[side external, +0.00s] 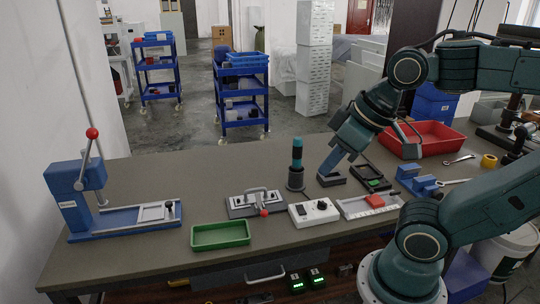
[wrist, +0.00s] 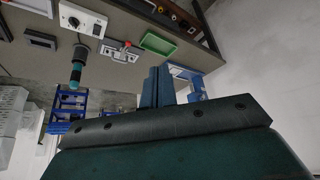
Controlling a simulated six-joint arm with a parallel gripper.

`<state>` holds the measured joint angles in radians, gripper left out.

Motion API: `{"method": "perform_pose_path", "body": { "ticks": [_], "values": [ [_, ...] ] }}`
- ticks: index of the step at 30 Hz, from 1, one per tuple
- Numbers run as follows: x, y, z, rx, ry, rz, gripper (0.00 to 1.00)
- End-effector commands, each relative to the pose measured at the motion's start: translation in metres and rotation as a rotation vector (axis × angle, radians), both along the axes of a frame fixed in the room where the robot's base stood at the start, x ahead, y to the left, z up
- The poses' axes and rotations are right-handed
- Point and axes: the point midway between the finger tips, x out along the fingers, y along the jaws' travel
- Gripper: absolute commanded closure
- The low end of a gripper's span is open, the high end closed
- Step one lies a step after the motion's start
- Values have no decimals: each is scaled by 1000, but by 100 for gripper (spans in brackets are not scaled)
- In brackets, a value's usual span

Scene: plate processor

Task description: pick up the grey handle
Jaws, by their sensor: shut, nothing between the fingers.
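My gripper (side external: 328,172) is over the back of the bench in the side view, with its blue fingers pointing down and left. The fingers (wrist: 156,86) are together and empty in the wrist view. A grey fixture plate (side external: 240,209) lies on the bench to the left of my gripper. It bears a grey arched handle (side external: 256,190) and a red-tipped lever, and this plate also shows in the wrist view (wrist: 120,55). I cannot tell for sure that this arch is the grey handle named. My gripper is apart from it.
A teal-and-black upright tool (side external: 297,162) stands between the fixture and my gripper. A dark block (side external: 332,180) lies near the fingertips in the picture. A white knob box (side external: 313,212), a green tray (side external: 220,234) and a blue press (side external: 80,200) stand on the bench. The bench's back left is clear.

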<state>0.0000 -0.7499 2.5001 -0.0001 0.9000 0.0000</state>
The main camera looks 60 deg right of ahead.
Motion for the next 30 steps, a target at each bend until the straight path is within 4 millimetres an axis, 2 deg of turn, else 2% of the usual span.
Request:
{"method": "perform_pose_path", "body": {
  "ticks": [5, 8, 9, 22, 26, 30],
  "values": [
    [0, 0, 0, 0, 0, 0, 98],
    [0, 0, 0, 0, 0, 0, 78],
    [0, 0, 0, 0, 0, 0, 78],
    [7, 0, 4, -3, 8, 11, 78],
    [19, 0, 10, -8, 24, 32, 78],
    [41, -2, 18, -16, 50, 70, 78]
  ]
}}
